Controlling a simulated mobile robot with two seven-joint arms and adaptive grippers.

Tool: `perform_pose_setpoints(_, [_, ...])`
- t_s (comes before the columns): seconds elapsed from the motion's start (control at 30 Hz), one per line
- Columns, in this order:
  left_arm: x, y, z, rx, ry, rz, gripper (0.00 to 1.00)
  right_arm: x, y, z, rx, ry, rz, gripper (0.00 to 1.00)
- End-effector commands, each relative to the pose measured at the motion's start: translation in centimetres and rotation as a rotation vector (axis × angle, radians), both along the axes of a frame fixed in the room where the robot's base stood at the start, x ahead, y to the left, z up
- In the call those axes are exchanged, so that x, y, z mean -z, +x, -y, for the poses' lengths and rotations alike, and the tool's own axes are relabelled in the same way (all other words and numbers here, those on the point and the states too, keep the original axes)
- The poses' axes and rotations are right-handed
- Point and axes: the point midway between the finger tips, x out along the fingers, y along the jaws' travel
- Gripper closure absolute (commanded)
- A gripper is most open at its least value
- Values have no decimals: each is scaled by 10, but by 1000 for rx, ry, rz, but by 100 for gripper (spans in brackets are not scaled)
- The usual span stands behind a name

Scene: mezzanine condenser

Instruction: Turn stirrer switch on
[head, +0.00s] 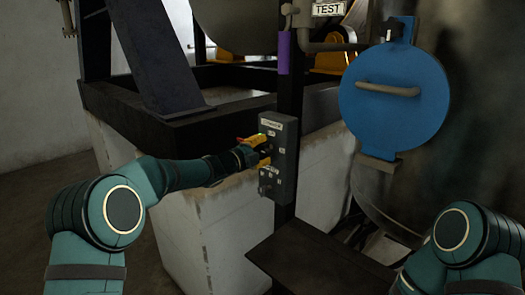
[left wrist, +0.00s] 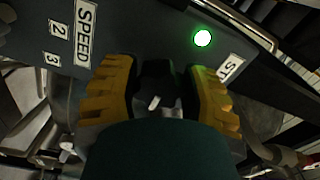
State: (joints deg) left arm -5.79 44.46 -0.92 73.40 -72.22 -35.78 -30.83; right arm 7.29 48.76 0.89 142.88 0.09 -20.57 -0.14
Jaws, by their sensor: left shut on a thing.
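The grey control box (head: 284,160) is fixed to a dark upright post in the middle of the head view, with a label at its top and small switches low on its face. My left gripper (head: 262,152) is at the box's front. In the left wrist view its yellow fingers (left wrist: 160,92) are shut on a dark switch knob (left wrist: 156,76), one on each side. A green lamp (left wrist: 202,38) glows on the panel near one finger. A SPEED label (left wrist: 85,32) is beside the other. Another label (left wrist: 230,67) is partly hidden. My right gripper is out of view.
A blue round hatch (head: 395,125) with a handle is on the dark vessel at the right. A dark flat plate (head: 315,262) lies below the box, and a pale block (head: 205,240) stands behind my left forearm. Open floor (head: 30,215) lies at the left.

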Motion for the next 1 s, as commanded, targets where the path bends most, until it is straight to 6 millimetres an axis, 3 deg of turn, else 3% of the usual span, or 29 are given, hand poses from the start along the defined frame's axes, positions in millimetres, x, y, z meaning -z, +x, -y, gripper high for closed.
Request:
perform_pose_setpoints(0.33, [-1, 0, 0, 0, 2, 3, 90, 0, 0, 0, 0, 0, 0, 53])
perform_pose_setpoints(0.37, [-1, 0, 0, 0, 2, 3, 48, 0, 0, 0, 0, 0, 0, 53])
perform_pose_setpoints(0.43, [-1, 0, 0, 0, 2, 3, 23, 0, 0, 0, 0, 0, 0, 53])
perform_pose_setpoints(0.8, [0, -1, -2, 0, 1, 1, 22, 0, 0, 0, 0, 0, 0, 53])
perform_pose_setpoints(1.0, [-1, -17, -17, -3, 1, 0, 22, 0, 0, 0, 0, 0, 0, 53])
